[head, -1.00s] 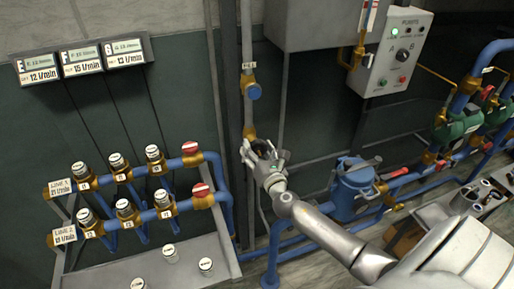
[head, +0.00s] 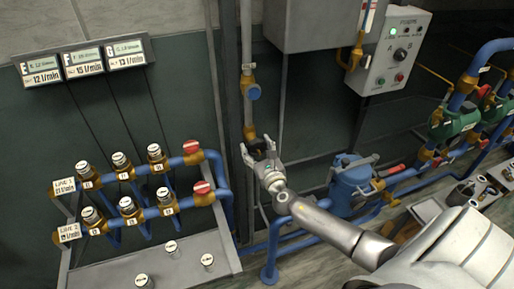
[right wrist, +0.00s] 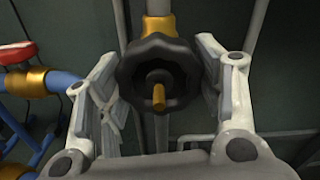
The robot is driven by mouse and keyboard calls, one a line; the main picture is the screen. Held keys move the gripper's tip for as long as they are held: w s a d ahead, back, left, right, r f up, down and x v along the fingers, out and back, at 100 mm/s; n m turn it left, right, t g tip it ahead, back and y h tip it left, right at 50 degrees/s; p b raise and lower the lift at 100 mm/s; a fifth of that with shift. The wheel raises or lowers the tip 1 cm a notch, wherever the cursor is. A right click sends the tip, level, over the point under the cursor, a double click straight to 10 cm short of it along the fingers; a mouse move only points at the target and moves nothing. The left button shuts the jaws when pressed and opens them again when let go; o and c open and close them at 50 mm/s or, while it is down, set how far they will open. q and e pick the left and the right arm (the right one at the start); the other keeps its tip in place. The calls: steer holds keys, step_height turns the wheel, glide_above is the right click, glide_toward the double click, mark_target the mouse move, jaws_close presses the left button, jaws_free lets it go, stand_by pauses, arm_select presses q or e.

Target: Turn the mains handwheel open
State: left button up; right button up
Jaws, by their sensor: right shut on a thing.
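The mains handwheel is a black, lobed knob with a brass stem end at its middle. It sits in the centre of the right wrist view (right wrist: 136,74), on a vertical grey pipe. In the head view the handwheel (head: 258,144) is small and partly covered by my right gripper (head: 258,147). In the right wrist view my right gripper (right wrist: 160,82) has one finger on each side of the handwheel, shut on its rim. My left gripper is not in view.
A blue-capped valve (head: 253,93) sits higher on the same pipe. A manifold with red-capped ends (head: 202,188) stands to the left. A blue vessel (head: 352,183) stands to the right, beside my right arm. A control box (head: 395,55) hangs above it.

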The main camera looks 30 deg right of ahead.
steer(key=shift+f, duration=0.2)
steer(key=o, duration=1)
steer(key=shift+r, duration=0.1)
steer(key=shift+o, duration=0.2)
steer(key=v, duration=1.2)
